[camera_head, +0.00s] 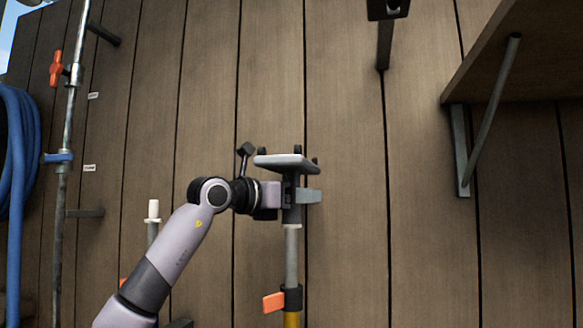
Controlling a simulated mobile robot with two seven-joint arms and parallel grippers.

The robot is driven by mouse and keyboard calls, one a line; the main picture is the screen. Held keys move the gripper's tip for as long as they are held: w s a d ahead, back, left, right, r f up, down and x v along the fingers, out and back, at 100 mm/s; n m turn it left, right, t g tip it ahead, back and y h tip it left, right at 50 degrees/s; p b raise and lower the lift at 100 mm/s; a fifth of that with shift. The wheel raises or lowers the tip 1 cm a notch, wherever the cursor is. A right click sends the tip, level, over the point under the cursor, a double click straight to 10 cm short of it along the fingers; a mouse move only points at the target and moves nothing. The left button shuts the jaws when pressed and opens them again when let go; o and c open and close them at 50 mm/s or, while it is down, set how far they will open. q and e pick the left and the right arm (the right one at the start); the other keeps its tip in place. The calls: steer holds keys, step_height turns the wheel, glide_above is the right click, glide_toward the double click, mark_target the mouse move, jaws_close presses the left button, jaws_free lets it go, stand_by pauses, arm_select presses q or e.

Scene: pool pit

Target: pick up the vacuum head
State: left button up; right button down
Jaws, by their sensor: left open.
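The vacuum head (286,161) is a flat grey plate with small dark wheels. It sits at the top of an upright pole (291,255) in front of the wooden wall. My left gripper (302,195) comes in from the left, just below the plate, at the dark neck under it. Its jaws are open and lie beside or around this neck; I cannot tell if they touch it. Part of the neck is hidden by the gripper. My right gripper is not in view.
The pole has an orange clamp (273,302). A white-topped post (153,210) stands behind my left arm. Pipes with an orange valve (56,68) and a blue hose (17,170) are at the left. A bracketed wooden shelf (530,50) juts out at the upper right.

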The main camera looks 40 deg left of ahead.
arm_select(q)
steer(key=shift+c, duration=0.3)
jaws_close()
steer(key=shift+r, duration=0.1)
steer(key=shift+r, duration=0.5)
step_height(320, 180, up, 19)
steer(key=p, duration=0.7)
steer(key=shift+f, duration=0.1)
